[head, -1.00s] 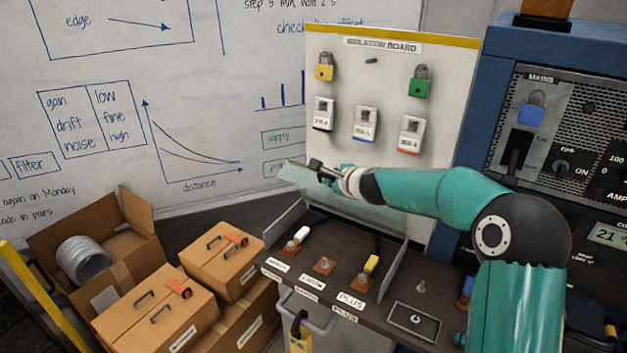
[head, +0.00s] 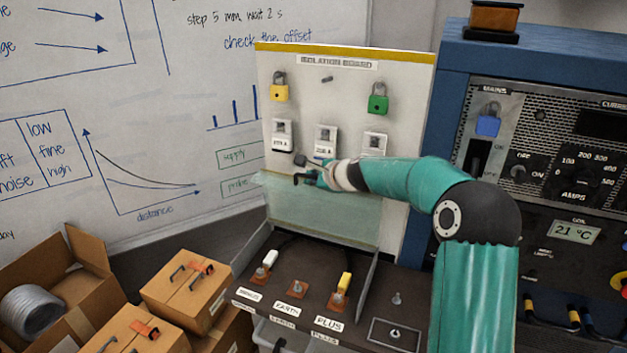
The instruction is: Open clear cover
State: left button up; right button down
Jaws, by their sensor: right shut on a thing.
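The clear cover (head: 325,222) is a pale greenish see-through panel. It stands raised, nearly upright, at the back of the terminal box, in front of the lower isolation board. My right gripper (head: 303,177) is shut on the cover's top edge near its left end. Below the cover, the terminals labelled minus, earth and plus are exposed. A white plug (head: 269,259) is at minus and a yellow plug (head: 344,283) is at plus. My left gripper is not in view.
The isolation board (head: 405,90) with padlocks and tags stands right behind the cover. The blue power cabinet (head: 450,100) is at the right. Cardboard boxes (head: 186,287) stand at the lower left, beside the terminal box.

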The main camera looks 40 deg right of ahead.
jog(key=shift+w+a+r, duration=0.1)
jog(key=shift+w+a, duration=0.05)
jog(key=shift+a, duration=0.1)
jog(key=c, duration=1.6)
grip_release()
jog(key=o, duration=0.4)
jog(key=shift+w+a, duration=0.15)
jog(key=shift+w, duration=0.15)
jog(key=shift+s+d, duration=0.3)
jog(key=shift+s, duration=0.05)
jog(key=v, duration=1.1)
jog(key=shift+s+r, duration=0.15)
jog(key=shift+s, duration=0.2)
jog(key=shift+a, duration=0.1)
